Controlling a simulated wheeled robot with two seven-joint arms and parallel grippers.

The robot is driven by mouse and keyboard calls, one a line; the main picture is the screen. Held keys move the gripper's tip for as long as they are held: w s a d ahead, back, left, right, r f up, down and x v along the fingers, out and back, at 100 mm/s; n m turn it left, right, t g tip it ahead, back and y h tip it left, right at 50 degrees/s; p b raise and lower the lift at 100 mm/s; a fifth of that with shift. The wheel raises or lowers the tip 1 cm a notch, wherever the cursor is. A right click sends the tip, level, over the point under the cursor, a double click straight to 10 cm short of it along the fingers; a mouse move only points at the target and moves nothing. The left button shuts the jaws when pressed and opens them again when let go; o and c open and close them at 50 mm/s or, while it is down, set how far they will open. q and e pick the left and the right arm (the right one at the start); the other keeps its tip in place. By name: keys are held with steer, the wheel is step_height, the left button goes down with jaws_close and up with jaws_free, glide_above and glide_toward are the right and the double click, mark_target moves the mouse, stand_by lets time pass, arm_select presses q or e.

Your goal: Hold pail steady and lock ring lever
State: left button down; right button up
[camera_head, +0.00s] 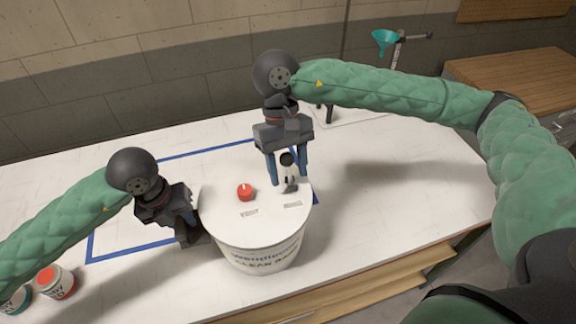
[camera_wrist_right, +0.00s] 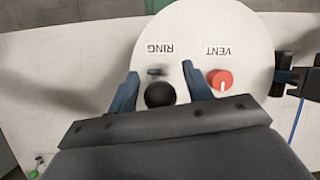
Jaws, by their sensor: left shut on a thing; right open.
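A white pail (camera_head: 262,243) with dark lettering stands upright on the table. On its lid are a red vent knob (camera_head: 245,192) and a ring lever (camera_head: 288,172) with a black ball end. In the right wrist view the lever's black ball (camera_wrist_right: 160,95) lies between my right fingers, by the RING label (camera_wrist_right: 161,49); the red knob (camera_wrist_right: 220,80) is by the VENT label. My left gripper (camera_head: 194,229) is shut on the pail's left side. My right gripper (camera_head: 287,172) is open and points down around the lever, and contact with it cannot be told.
Blue tape (camera_head: 105,256) outlines an area of the white table (camera_head: 395,190) around the pail. Two small paint cans (camera_head: 55,281) stand at the lower left. A stand with a teal funnel (camera_head: 384,39) is at the back. The table right of the pail is clear.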

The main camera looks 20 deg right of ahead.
jaws_close()
steer(key=shift+d, duration=0.1)
steer(key=shift+d+n+y, duration=0.15)
steer(key=shift+d+y, duration=0.4)
steer(key=shift+y, duration=0.35)
steer(key=shift+d+n+y, duration=0.15)
steer(key=shift+d+y, duration=0.35)
steer(key=shift+y, duration=0.4)
steer(key=shift+d+f+n+y, duration=0.25)
steer(key=shift+d+y, duration=0.35)
steer(key=shift+y, duration=0.35)
steer(key=shift+d+f+n+y, duration=0.25)
steer(key=shift+d+y, duration=0.3)
steer(key=shift+y, duration=0.4)
jaws_free()
